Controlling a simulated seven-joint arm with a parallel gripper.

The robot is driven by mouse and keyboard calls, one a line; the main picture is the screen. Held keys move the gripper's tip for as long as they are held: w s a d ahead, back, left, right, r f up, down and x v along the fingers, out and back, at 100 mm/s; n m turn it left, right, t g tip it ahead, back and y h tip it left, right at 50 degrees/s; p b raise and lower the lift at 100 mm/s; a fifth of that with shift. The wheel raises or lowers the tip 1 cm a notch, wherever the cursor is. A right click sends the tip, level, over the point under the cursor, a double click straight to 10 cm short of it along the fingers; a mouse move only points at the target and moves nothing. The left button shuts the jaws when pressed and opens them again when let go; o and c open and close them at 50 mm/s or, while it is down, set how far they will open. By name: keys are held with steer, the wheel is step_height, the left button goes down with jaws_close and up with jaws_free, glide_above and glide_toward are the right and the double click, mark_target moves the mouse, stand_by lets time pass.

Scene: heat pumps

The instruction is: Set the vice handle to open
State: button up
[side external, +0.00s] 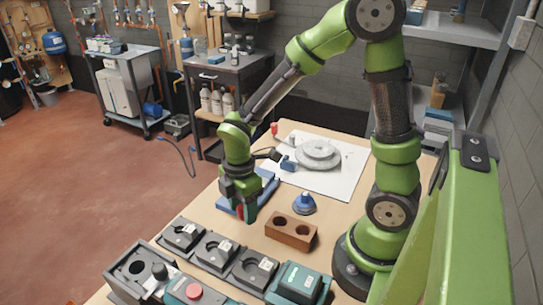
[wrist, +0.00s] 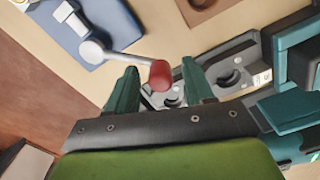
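The vice (wrist: 108,18) is a blue body with pale metal parts at the top left of the wrist view. Its light grey handle (wrist: 118,55) reaches right from a round hub and ends in a red knob (wrist: 160,75). My gripper (wrist: 160,85) is open, with its two dark green fingers on either side of the red knob and gaps showing on both sides. In the side view my gripper (side external: 243,212) points down at the near side of the blue vice (side external: 268,187), which it partly hides.
A brown block with two holes (side external: 291,231) and a blue knob-like part (side external: 304,204) stand to the right. Several grey stations (side external: 213,251) and a red-button box (side external: 194,291) line the front. A white sheet with grey discs (side external: 318,154) lies behind.

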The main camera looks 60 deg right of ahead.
step_height(320, 180, up, 17)
stand_by(0.7)
steer(key=s+r+m+t+y, duration=0.1)
steer(key=s+m+t, duration=0.5)
steer(key=m, duration=1.1)
steer(key=shift+s+d+r+m+t+y, duration=0.15)
steer(key=shift+s+r+m+t+y, duration=0.1)
steer(key=shift+m+t+y, duration=0.25)
